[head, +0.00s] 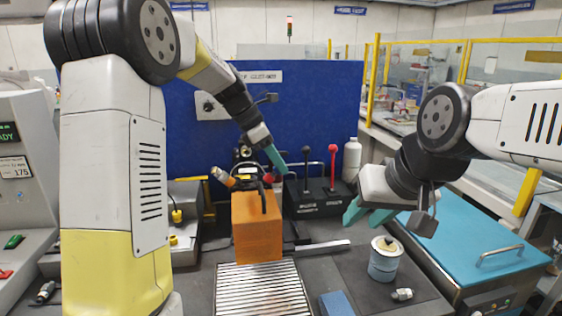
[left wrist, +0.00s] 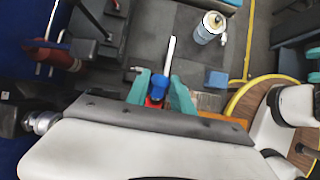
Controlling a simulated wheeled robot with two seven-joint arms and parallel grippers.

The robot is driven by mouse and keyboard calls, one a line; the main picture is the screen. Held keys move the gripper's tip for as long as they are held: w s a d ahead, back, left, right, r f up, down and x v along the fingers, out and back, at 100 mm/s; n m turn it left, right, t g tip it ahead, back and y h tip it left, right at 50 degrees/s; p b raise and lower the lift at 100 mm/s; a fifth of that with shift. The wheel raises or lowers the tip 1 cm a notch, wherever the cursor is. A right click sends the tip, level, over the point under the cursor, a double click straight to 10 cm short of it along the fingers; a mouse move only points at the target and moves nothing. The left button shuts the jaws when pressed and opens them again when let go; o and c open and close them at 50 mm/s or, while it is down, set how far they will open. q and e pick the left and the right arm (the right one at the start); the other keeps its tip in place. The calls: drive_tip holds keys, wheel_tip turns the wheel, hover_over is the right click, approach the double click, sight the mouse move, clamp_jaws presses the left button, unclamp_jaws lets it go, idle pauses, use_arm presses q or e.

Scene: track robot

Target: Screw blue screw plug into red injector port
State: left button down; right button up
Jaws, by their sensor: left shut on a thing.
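The blue screw plug (left wrist: 158,84) sits between the teal fingertips of my left gripper (left wrist: 160,90) in the left wrist view. The red injector port (left wrist: 152,102) shows right beside the plug, partly hidden by the gripper body; I cannot tell how deeply the plug sits in it. In the head view my left gripper (head: 275,158) reaches down over the top of the orange block (head: 258,230), and a red part (head: 268,178) shows just under its fingers. The plug is hidden there. My right gripper (head: 368,213) is open and empty, above the bench at right.
A black box with levers (head: 318,195) stands behind and right of the block. A can (head: 384,264) stands on a dark mat at right, with a small metal fitting (head: 402,294) near it. A blue block (head: 337,304) and a slatted grate (head: 258,288) lie in front.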

use_arm(q)
drive_tip(key=shift+s+a+f, duration=0.1)
drive_tip(key=shift+a+f, duration=0.35)
drive_tip(key=c, duration=1)
unclamp_jaws()
drive_tip(key=shift+r, duration=0.1)
drive_tip(key=v, duration=0.7)
drive_tip(key=shift+a+r, duration=0.25)
drive_tip(key=shift+c, duration=0.3)
